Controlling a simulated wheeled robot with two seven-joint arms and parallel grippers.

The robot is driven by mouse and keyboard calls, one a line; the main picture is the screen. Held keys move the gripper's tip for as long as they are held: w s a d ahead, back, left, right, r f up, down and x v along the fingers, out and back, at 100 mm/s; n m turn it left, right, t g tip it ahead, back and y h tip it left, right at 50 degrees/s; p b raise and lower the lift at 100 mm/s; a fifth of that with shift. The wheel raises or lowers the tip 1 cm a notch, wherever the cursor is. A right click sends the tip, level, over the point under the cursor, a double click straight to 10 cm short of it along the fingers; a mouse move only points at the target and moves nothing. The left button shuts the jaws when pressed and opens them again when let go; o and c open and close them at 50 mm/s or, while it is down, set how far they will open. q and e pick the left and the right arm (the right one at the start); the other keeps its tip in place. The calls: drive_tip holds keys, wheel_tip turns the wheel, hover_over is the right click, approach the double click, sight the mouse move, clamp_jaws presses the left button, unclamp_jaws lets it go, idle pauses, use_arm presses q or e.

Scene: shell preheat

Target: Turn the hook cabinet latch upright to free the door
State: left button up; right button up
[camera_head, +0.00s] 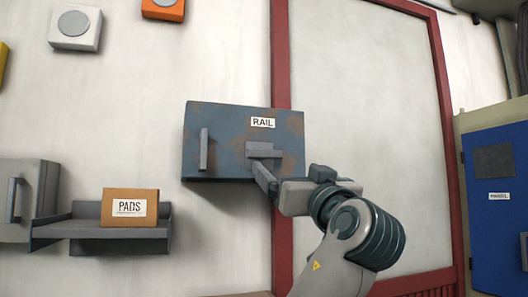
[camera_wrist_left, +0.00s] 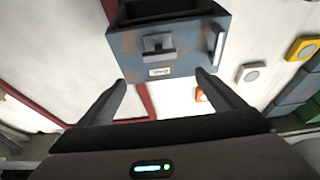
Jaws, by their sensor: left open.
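The blue-grey, rust-stained cabinet (camera_head: 225,125) labelled RAIL is on the wall in the head view. Its grey latch (camera_head: 262,148) is right of centre on the front, with its bar lying horizontal. My left gripper (camera_head: 262,174) is in front of the latch's lower edge, its fingers overlapping the cabinet's lower right. In the left wrist view the cabinet (camera_wrist_left: 190,42) appears upside down, with the latch (camera_wrist_left: 157,44) ahead of the gap between the fingers. The left gripper (camera_wrist_left: 161,78) is open and empty there. The fingers appear apart from the latch. The right gripper is out of view.
A vertical handle (camera_head: 204,149) is on the cabinet front, left of the latch. A red frame post (camera_head: 281,60) runs beside the cabinet. A blue cabinet (camera_head: 494,225) stands at far right.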

sight(266, 151)
use_arm(q)
drive_tip(key=shift+w, duration=0.1)
drive_tip(key=p+x, duration=1)
drive_tip(key=x, duration=0.6)
drive_tip(key=shift+r, duration=0.1)
drive_tip(key=shift+w+a+r+p, duration=0.15)
drive_tip(key=shift+w+a+p, duration=0.1)
drive_tip(key=shift+w+p, duration=0.3)
drive_tip(key=shift+w, duration=0.1)
drive_tip(key=c, duration=1.1)
drive_tip(key=shift+o, duration=0.2)
drive_tip(key=shift+b, duration=0.3)
